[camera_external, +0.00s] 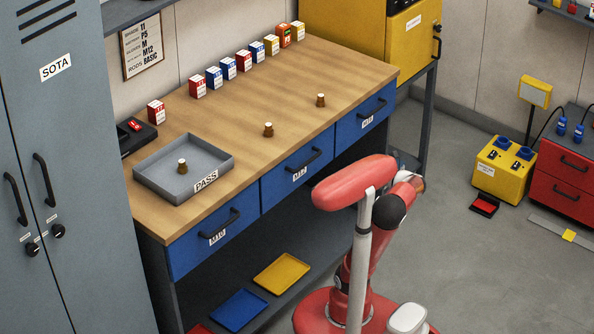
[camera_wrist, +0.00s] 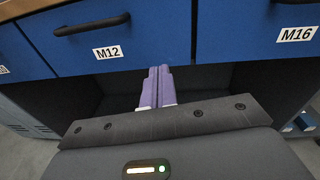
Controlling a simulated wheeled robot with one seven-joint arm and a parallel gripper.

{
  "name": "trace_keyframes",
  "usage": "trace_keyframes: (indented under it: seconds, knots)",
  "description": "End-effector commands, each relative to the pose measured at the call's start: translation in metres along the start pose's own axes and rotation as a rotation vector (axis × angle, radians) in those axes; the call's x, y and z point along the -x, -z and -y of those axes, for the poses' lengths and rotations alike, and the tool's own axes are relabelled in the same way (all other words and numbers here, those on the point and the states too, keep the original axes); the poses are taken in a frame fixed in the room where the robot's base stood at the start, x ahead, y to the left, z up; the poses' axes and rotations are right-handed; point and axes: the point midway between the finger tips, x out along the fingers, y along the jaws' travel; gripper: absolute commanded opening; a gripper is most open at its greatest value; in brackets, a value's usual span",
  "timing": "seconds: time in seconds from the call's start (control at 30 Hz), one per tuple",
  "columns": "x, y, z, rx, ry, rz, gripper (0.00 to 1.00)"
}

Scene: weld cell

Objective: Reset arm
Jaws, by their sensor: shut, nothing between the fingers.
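My gripper (camera_wrist: 159,70) shows in the wrist view with its two purple fingers together and nothing between them. The fingers point toward the bench front, just below the blue M12 drawer (camera_wrist: 140,38). I cannot tell whether they touch the bench. In the external view my red arm stands folded in front of the bench's right part, and my gripper is hidden behind it.
The wooden bench (camera_external: 235,130) holds a grey PASS tray (camera_external: 150,178) with one brown part (camera_external: 182,166) in it. Two similar brown parts stand on the open top (camera_external: 268,129) (camera_external: 320,100). Small boxes line the back. A yellow unit (camera_external: 503,170) stands right on the floor.

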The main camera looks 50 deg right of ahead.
Motion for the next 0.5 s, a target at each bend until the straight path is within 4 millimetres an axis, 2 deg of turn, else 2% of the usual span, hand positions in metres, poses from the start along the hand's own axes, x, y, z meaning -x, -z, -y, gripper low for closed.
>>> trace_keyframes:
  seconds: [0.03, 0.07, 0.13, 0.2, 0.27, 0.3, 0.33, 0.4, 0.5]
  knots:
    - [-0.017, 0.002, -0.020, 0.073, -0.084, -0.036, 0.00]
    - [-0.027, 0.005, -0.034, 0.132, -0.143, -0.065, 0.00]
    - [-0.051, 0.016, -0.076, 0.321, -0.315, -0.138, 0.00]
    - [-0.069, 0.029, -0.126, 0.590, -0.525, -0.201, 0.00]
    - [-0.077, 0.044, -0.168, 0.874, -0.719, -0.239, 0.00]
    - [-0.078, 0.053, -0.191, 1.076, -0.843, -0.249, 0.00]
    - [-0.078, 0.060, -0.206, 1.230, -0.929, -0.250, 0.00]
    - [-0.075, 0.072, -0.231, 1.585, -1.107, -0.230, 0.00]
    - [-0.072, 0.080, -0.253, 2.037, -1.295, -0.169, 0.00]
